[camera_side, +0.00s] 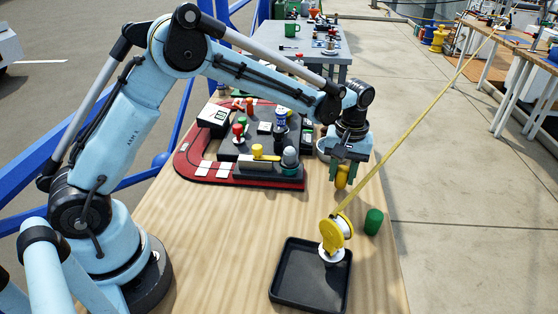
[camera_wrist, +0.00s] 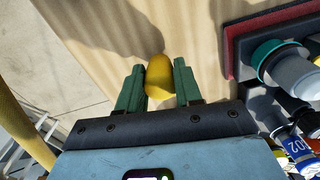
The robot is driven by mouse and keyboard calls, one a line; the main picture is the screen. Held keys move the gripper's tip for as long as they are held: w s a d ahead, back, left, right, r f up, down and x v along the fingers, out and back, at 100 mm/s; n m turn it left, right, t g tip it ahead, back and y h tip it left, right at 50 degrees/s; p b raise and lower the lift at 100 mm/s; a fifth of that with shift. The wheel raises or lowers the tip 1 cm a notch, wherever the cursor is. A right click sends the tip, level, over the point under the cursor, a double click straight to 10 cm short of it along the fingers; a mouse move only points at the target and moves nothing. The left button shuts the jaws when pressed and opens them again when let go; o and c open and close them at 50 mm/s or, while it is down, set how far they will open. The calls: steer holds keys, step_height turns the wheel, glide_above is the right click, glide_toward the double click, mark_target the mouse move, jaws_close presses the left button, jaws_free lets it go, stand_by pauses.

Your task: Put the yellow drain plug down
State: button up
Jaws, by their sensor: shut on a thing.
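The yellow drain plug (camera_side: 342,176) hangs below my gripper (camera_side: 347,166) in the side view, above the wooden table. In the wrist view the plug (camera_wrist: 160,76) sits between the two green fingers of my gripper (camera_wrist: 159,85), which is shut on it. Its lower end seems clear of the wood, with shadow on the table beyond it. The part of the plug behind the fingers is hidden.
A black tray (camera_side: 279,293) stands at the table's front, with a yellow-and-white pulley (camera_side: 333,236) and taut yellow rope over it. A green cylinder (camera_side: 374,221) stands right of the pulley. A red-edged console (camera_side: 205,171) with several knobs lies left of my gripper. Bare wood (camera_side: 220,235) lies left of the tray.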

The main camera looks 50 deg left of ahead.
steer(key=shift+f, duration=0.45)
steer(key=o, duration=1)
steer(key=shift+f, duration=0.15)
